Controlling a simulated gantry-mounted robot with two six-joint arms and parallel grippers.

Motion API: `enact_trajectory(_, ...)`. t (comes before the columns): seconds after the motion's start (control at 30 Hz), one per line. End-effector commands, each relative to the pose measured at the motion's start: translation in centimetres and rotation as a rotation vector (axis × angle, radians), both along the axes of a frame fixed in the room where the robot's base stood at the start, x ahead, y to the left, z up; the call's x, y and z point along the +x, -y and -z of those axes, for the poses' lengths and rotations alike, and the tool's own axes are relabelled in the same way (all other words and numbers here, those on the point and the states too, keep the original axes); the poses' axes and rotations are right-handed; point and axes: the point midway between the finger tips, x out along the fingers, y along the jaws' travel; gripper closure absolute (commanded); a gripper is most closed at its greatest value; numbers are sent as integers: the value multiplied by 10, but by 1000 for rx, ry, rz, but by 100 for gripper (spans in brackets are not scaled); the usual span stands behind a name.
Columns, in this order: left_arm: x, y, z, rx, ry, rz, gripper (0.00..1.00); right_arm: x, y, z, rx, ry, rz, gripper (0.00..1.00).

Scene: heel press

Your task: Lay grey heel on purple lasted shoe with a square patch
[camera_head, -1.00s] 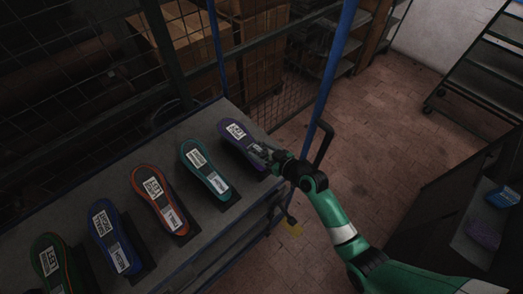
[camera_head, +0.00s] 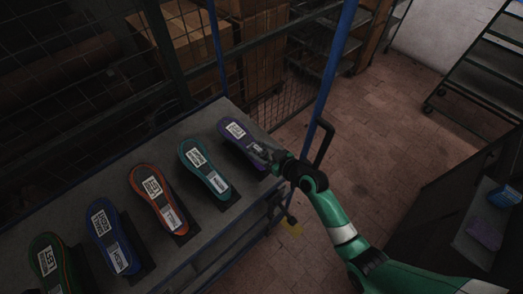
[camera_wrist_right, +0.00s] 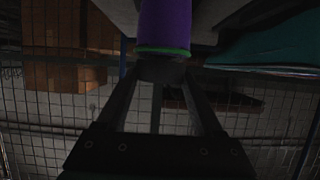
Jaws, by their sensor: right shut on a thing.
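The purple lasted shoe (camera_head: 247,143) lies sole up at the right end of the row on the bench, with a white label at its far end. I cannot make out a square patch. My right gripper (camera_head: 264,153) is at the shoe's near end, low over the sole. In the right wrist view the shoe (camera_wrist_right: 164,25) shows purple with a green rim. There the gripper's fingers (camera_wrist_right: 162,78) are shut on a dark grey piece, the heel (camera_wrist_right: 162,67), right against the rim. I cannot tell if it touches. My left gripper is out of view.
A teal shoe (camera_head: 195,158), an orange-rimmed shoe (camera_head: 169,212), a blue shoe (camera_head: 110,238) and a green shoe (camera_head: 43,249) stand leftward along the grey bench (camera_head: 215,222). A blue post (camera_head: 329,85) rises close beyond my right wrist. A wire fence runs behind.

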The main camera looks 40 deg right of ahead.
Motion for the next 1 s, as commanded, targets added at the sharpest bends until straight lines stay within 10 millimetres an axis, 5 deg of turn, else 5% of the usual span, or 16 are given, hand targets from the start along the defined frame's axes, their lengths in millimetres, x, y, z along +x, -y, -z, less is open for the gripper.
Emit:
enact_trajectory(0.37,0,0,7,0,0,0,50,0,0,6,0,1,0,88)
enact_trajectory(0.4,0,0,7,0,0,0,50,0,0,6,0,1,0,30)
enact_trajectory(0.57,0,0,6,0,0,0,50,0,0,6,0,0,0,1)
enact_trajectory(0.87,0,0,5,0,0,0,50,-3,0,5,0,-1,0,0)
enact_trajectory(1.0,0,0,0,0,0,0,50,-21,0,-3,0,-1,2,0)
